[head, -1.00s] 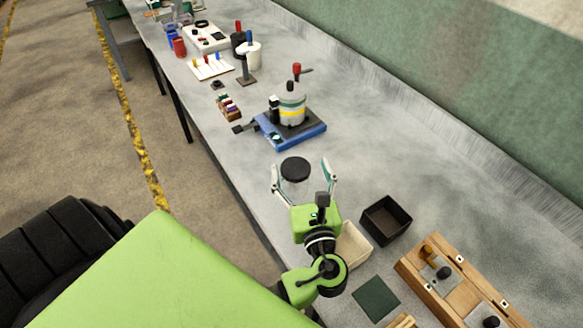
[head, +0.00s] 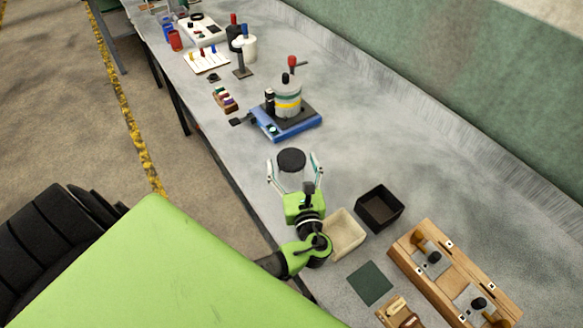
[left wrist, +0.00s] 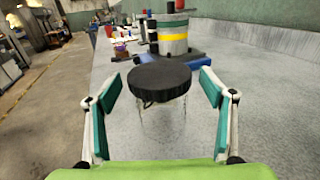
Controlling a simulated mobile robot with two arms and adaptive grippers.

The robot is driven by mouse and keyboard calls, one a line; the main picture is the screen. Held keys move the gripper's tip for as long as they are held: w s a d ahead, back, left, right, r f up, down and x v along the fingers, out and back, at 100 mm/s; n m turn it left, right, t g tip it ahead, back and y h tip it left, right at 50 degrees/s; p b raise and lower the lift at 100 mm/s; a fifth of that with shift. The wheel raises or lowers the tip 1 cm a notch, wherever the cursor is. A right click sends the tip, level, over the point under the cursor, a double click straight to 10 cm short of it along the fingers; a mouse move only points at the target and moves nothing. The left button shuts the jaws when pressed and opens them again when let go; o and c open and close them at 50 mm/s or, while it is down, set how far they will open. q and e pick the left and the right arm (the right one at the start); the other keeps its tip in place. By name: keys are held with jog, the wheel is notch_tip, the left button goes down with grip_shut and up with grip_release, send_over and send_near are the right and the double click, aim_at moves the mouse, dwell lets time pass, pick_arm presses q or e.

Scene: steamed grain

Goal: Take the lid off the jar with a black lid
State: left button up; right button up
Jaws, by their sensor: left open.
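The jar with a black lid stands upright on the grey bench; its round black lid (head: 291,160) is on top and its clear body (head: 291,180) shows faintly below. In the left wrist view the lid (left wrist: 159,82) sits in the middle, with the transparent jar body (left wrist: 160,122) under it. My left gripper (head: 295,169) is open, with one finger on each side of the jar. In the left wrist view gaps show between both finger pads and the lid, so the gripper (left wrist: 159,112) does not touch it. My right gripper is not in view.
A blue device (head: 284,124) with a grey and yellow-banded pot (head: 288,98) stands behind the jar. A black bin (head: 380,208), a cream bin (head: 345,234), a dark green pad (head: 369,283) and a wooden rack (head: 455,268) lie to the right. Bench space right of the jar is clear.

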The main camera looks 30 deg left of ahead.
pick_arm(q)
jog(key=shift+w+a, duration=0.45)
jog(key=shift+a, duration=0.05)
jog(key=c, duration=1.8)
jog(key=shift+c, duration=0.9)
jog(key=shift+r, duration=0.15)
